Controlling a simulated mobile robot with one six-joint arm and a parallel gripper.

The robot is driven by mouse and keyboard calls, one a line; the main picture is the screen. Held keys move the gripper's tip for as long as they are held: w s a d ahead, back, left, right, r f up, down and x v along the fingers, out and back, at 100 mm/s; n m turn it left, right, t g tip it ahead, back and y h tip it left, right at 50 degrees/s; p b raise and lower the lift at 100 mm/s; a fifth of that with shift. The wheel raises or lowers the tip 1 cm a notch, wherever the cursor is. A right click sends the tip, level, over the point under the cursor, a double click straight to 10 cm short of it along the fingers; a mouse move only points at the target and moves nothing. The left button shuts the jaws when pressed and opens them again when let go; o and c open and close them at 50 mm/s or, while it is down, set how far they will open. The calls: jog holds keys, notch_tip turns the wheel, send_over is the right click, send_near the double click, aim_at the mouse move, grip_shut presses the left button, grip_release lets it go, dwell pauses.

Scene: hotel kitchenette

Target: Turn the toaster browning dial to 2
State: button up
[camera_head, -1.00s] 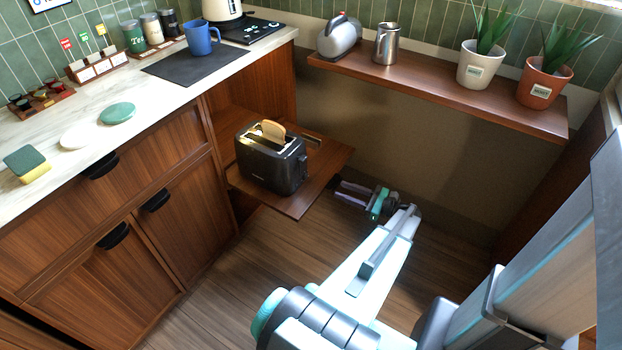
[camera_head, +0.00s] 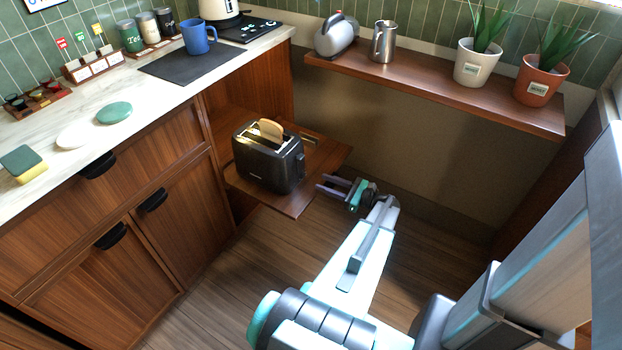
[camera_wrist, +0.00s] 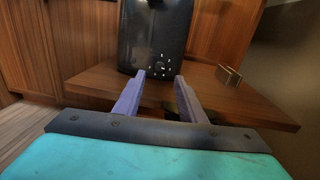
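The black toaster (camera_head: 266,160) stands on a pull-out wooden shelf (camera_head: 298,204), with a slice of bread (camera_head: 270,131) sticking out of its top. In the wrist view the toaster's end face (camera_wrist: 153,35) is ahead of my gripper. The browning dial (camera_wrist: 158,63) is low on that face with small white marks around it; its setting is too small to read. My gripper (camera_wrist: 160,78) is open and empty, its two fingers apart and pointing at the dial area. In the head view my gripper (camera_head: 327,186) is to the right of the toaster, beside the shelf's edge.
A small metal-like block (camera_wrist: 229,75) sits on the shelf right of the toaster. Above and behind is a wall shelf (camera_head: 430,88) with a kettle, a steel jug and two potted plants. The counter (camera_head: 120,80) is at the left. The floor in front is clear.

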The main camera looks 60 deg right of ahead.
aim_at(311, 184)
jog(key=shift+w+a, duration=0.15)
jog(key=shift+w, duration=1.55)
jog(key=shift+w+a, duration=0.15)
jog(key=shift+w, duration=1.55)
grip_shut()
